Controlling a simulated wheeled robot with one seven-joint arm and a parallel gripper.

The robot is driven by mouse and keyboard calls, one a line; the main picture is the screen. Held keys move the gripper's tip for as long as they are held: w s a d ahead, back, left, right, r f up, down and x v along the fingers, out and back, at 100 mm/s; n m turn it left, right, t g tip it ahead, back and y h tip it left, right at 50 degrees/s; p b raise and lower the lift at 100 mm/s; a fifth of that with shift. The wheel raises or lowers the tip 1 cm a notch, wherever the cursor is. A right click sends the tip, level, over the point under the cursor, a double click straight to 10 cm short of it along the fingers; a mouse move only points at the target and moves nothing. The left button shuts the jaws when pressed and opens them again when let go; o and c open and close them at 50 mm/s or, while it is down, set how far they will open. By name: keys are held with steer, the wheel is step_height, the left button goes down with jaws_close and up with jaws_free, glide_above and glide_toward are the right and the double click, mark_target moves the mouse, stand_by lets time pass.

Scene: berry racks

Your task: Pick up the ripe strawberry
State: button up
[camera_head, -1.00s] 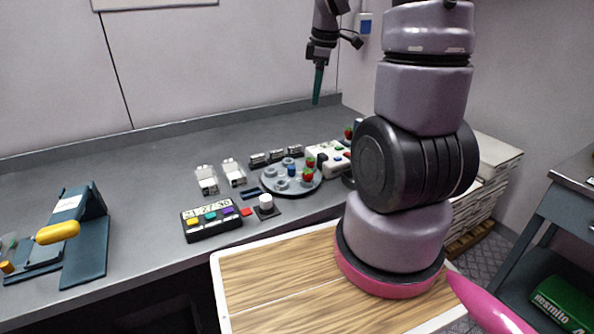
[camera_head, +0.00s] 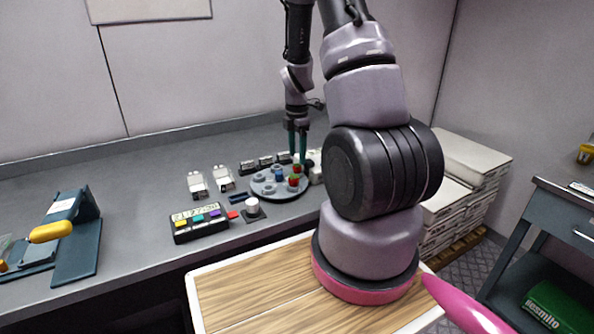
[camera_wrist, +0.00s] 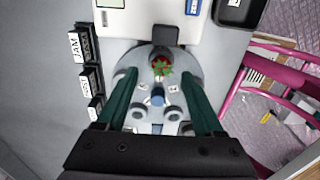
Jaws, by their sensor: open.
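In the head view, two red berries (camera_head: 294,181) sit close together at the right of the tray (camera_head: 268,193). I cannot tell their ripeness apart clearly. My gripper (camera_head: 297,152) points down just above the tray's right side. In the wrist view, my gripper's green fingers (camera_wrist: 162,76) are open and apart, with the strawberry between their tips in the picture. Nothing is held.
The tray also carries grey cups and a blue piece (camera_head: 278,175). Small labelled boxes (camera_wrist: 80,45) stand beside it. A white device (camera_wrist: 140,20) lies beyond the tray. A timer box (camera_head: 199,222) and white knob (camera_head: 252,206) are in front.

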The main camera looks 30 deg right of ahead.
mark_target(297, 165)
steer(key=shift+s+f, duration=0.1)
steer(key=shift+f, duration=1.85)
steer(key=c, duration=0.7)
steer(key=shift+r, duration=0.1)
